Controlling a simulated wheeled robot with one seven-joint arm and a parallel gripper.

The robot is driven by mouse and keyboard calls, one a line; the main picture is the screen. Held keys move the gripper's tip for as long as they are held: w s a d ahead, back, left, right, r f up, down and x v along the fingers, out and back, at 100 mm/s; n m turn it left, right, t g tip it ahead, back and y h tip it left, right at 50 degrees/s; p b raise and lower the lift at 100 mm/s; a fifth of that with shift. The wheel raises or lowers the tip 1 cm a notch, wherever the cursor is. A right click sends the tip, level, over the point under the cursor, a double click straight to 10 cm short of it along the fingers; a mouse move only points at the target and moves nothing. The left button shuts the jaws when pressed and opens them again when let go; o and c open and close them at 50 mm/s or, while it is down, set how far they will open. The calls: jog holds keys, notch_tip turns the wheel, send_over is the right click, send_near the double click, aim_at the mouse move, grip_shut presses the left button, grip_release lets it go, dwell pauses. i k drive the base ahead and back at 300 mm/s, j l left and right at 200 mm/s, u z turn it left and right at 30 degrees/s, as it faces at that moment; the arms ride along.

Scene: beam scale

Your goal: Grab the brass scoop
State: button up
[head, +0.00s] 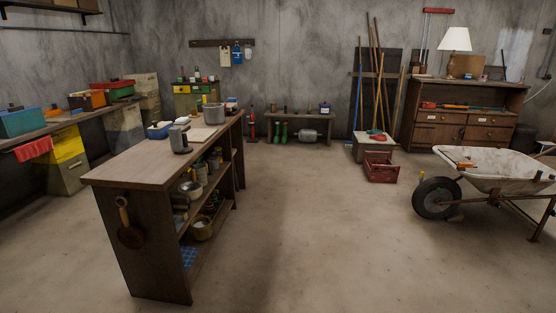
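A scoop-like tool (130,237) with a dark brown, rounded bowl and a paler handle hangs upright against the near end panel of the wooden bench (118,172). Its handle is up and its bowl is down. It looks like the brass scoop, but its metal cannot be told for sure in this light. My gripper and arm are not in view.
The floor in front and right of the bench is clear. The bench has open shelves with pots and jars. A wheelbarrow (484,172) stands at the right, a red crate (381,170) lies farther back. A long counter (30,138) runs along the left wall.

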aim_at(214, 92)
jog(key=i, duration=3.7)
jog(key=i+u, duration=0.4)
jog(key=i, duration=0.15)
jog(key=i+l+u, duration=0.3)
jog(key=i+u, duration=0.15)
jog(key=i+l+u, duration=0.4)
jog(key=i, duration=0.2)
jog(key=i+l+u, duration=0.2)
jog(key=i, duration=0.15)
jog(key=i+l+u, duration=0.1)
jog(key=i+u, duration=0.15)
jog(key=i, duration=0.1)
